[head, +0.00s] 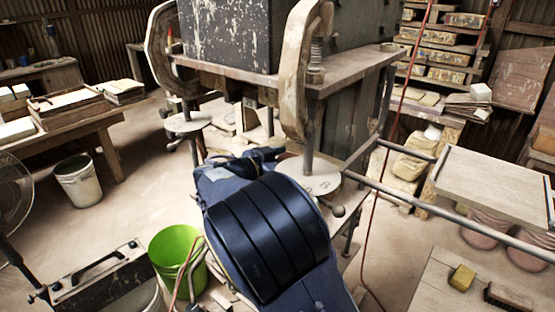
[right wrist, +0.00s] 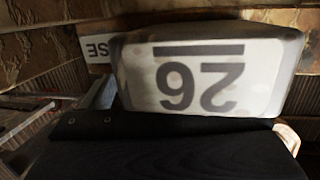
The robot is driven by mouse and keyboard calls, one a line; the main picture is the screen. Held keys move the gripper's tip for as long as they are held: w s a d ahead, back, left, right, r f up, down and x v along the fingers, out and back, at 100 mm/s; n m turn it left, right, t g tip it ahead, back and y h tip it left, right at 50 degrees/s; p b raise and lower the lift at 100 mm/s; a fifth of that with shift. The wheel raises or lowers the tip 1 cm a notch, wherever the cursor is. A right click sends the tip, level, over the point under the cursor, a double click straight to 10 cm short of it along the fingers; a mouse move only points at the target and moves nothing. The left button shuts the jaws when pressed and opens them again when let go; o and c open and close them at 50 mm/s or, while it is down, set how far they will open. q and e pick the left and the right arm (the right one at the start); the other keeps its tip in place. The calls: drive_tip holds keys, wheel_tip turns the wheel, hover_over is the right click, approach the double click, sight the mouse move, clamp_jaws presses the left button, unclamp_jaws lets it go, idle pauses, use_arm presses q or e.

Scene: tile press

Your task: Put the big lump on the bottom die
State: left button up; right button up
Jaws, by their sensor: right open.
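The press (head: 270,60) stands upright at the top middle of the head view, with a black box and pale curved side arms. My dark blue arm, with a black ribbed cover, reaches toward its base. My right gripper (head: 255,158) seems to be the dark part at the arm's far end; its fingers are not clear. A pale round plate (head: 318,180) shows beside it around a press column; I cannot tell if it is the bottom die. No lump is clearly visible. In the right wrist view a pale block marked 26 (right wrist: 210,80) fills the middle. My left gripper is out of view.
A green bucket (head: 175,255) and a black-sided box (head: 105,280) stand at lower left. A metal bar (head: 440,215) crosses to the right, by a wooden board (head: 495,180). A yellow block (head: 462,278) lies on the lower right table. Floor is open at left.

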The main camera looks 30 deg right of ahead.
sight(287, 160)
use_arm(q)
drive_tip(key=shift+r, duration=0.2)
use_arm(e)
drive_tip(key=shift+w+d+f, duration=0.15)
drive_tip(key=shift+d, duration=0.5)
drive_tip(key=c, duration=1.4)
drive_tip(key=shift+w+b, duration=0.35)
drive_tip(key=shift+w, duration=0.2)
drive_tip(key=shift+w+b, duration=0.45)
drive_tip(key=shift+w, duration=0.55)
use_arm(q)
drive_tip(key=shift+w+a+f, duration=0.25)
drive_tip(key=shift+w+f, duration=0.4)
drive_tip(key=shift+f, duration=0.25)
use_arm(e)
drive_tip(key=o, duration=1.2)
drive_tip(key=shift+r, duration=0.25)
drive_tip(key=shift+o, duration=0.2)
